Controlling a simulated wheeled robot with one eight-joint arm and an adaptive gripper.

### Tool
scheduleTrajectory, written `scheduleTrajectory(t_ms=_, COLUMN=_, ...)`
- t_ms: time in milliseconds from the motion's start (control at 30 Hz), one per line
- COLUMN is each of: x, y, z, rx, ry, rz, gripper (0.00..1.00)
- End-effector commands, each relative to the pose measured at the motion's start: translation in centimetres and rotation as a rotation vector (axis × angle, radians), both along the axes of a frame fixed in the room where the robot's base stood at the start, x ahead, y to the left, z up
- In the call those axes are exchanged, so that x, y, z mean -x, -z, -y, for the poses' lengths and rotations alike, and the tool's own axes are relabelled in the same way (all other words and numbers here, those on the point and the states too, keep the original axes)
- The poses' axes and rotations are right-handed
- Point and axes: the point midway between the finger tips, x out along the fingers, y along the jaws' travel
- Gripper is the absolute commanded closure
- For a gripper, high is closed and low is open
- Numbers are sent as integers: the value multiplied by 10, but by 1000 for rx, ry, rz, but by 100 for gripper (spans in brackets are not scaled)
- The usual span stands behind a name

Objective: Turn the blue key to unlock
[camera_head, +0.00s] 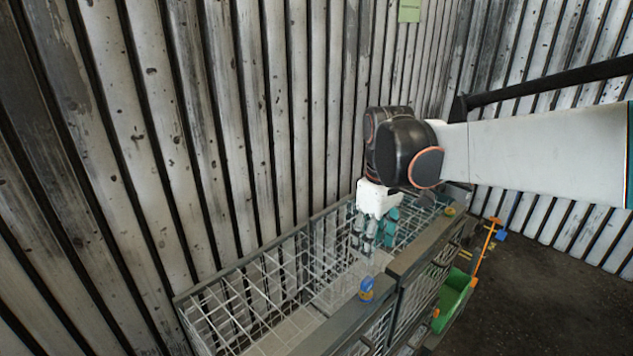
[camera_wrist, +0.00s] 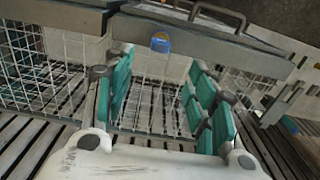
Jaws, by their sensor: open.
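A small blue piece with a yellow part, which looks like the blue key (camera_head: 367,289), sits on the grey rail along the front of a wire cage. In the wrist view the blue key (camera_wrist: 160,45) shows on the rail, beyond the gap between my fingers. My gripper (camera_head: 373,232) is open and empty, with teal pads, over the wire cage behind the rail. In the wrist view my gripper (camera_wrist: 160,98) has its fingers spread, apart from the key. The key's finer shape is too small to tell.
The wire cage (camera_head: 240,302) stands against a worn corrugated wall (camera_head: 200,130). A yellow piece (camera_head: 449,211) sits farther along the rail. A green scoop-like thing (camera_head: 452,298), an orange bar (camera_head: 486,250) and another blue piece (camera_head: 501,234) are at the right. The dark floor (camera_head: 550,290) there is clear.

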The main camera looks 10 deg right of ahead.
Motion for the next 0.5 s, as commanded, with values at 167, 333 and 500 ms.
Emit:
scheduleTrajectory(t_ms=167, x=-1, y=13, z=0, rx=0, ry=-3, rz=-3, gripper=48)
scheduleTrajectory(t_ms=333, x=-2, y=40, z=0, rx=0, ry=-2, rz=-1, gripper=48)
scheduleTrajectory(t_ms=500, x=-1, y=70, z=0, rx=0, ry=-2, rz=-1, gripper=48)
